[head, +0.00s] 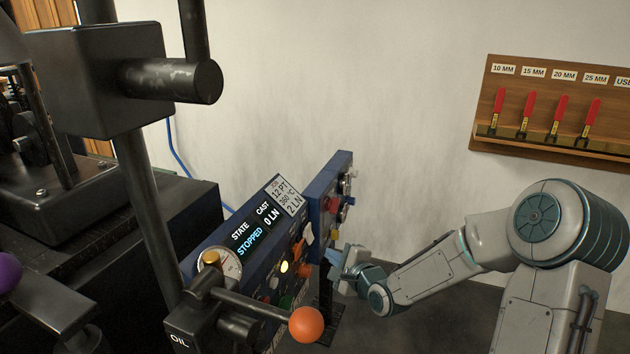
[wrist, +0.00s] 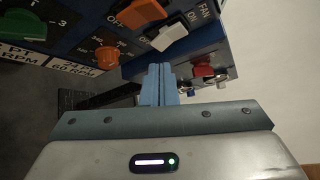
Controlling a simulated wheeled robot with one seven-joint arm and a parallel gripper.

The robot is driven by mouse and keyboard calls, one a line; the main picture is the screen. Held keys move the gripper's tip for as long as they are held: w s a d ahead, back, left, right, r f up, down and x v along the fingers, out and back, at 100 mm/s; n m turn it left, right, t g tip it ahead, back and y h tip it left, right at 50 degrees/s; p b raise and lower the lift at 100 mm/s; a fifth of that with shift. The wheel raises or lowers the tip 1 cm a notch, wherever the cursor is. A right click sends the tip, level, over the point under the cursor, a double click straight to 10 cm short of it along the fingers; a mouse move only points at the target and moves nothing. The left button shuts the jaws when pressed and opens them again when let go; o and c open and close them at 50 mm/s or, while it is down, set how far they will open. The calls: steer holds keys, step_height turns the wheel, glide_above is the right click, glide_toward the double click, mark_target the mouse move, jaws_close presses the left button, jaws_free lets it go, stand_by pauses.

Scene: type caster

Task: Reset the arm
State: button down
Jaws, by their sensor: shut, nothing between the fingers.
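My gripper (head: 345,262) is at the right end of the blue control panel (head: 323,184), low in front of its switches. In the wrist view, my gripper (wrist: 158,84) has its two blue fingers together with nothing between them. The fingertips point toward the lower edge of the panel, below an orange switch (wrist: 140,12) and a white switch (wrist: 168,36) by a FAN label. I cannot tell whether they touch the panel. My arm (head: 440,262) reaches in from the right in the head view, bent at the elbow.
The panel's display (head: 250,233) reads STOPPED, CAST 0 LN. An orange ball-ended lever (head: 306,325) sticks out left of my gripper. Dark machinery (head: 95,75) fills the left side. A wooden rack (head: 555,100) with red-handled tools hangs on the wall. Space between panel and rack looks free.

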steer(key=s+d+r+n+g+h+p, duration=0.35)
steer(key=s+d+r+n+p, duration=0.2)
steer(key=r+p, duration=0.2)
steer(key=s+d+r+n+g+h+p, duration=0.2)
steer(key=s+d+r+n+h+p, duration=0.25)
steer(key=s+r+p, duration=0.35)
steer(key=s+d+r+n+g+p, duration=0.2)
steer(key=s+r+n+g+p, duration=0.2)
steer(key=s+r, duration=1.1)
steer(key=s+n+p, duration=0.2)
steer(key=p, duration=0.1)
steer(key=shift+s+d+r, duration=0.15)
steer(key=shift+s+r, duration=0.15)
steer(key=shift+s, duration=0.05)
